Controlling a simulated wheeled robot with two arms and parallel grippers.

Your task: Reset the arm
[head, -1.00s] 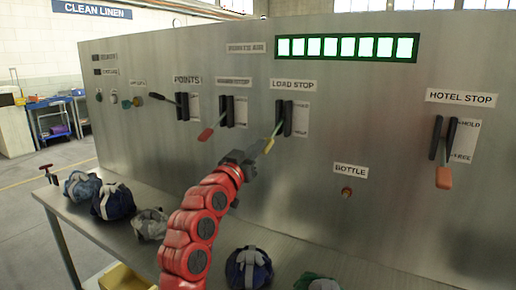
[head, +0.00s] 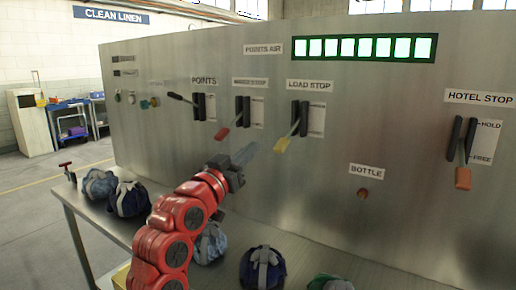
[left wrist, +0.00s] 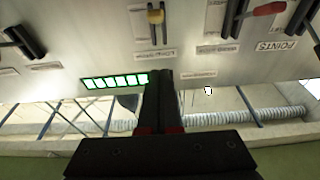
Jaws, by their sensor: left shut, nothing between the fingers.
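My red left arm reaches up to the grey control panel (head: 400,130). Its left gripper (head: 250,154) is shut and empty, apart from the panel's levers, below and left of the yellow-tipped LOAD STOP lever (head: 281,145). In the left wrist view the shut fingers (left wrist: 158,95) point at the panel, which shows upside down, and the yellow handle (left wrist: 155,16) is clear of them. The red-tipped lever (head: 222,133) beside it and the orange-tipped HOTEL STOP lever (head: 463,178) both point down. My right gripper is in neither view.
Bundled sling bags lie on the metal table below, among them a blue one (head: 262,268) and a dark blue one (head: 129,199). A lit green display (head: 365,47) is on the panel. Open floor (head: 40,220) lies at the left.

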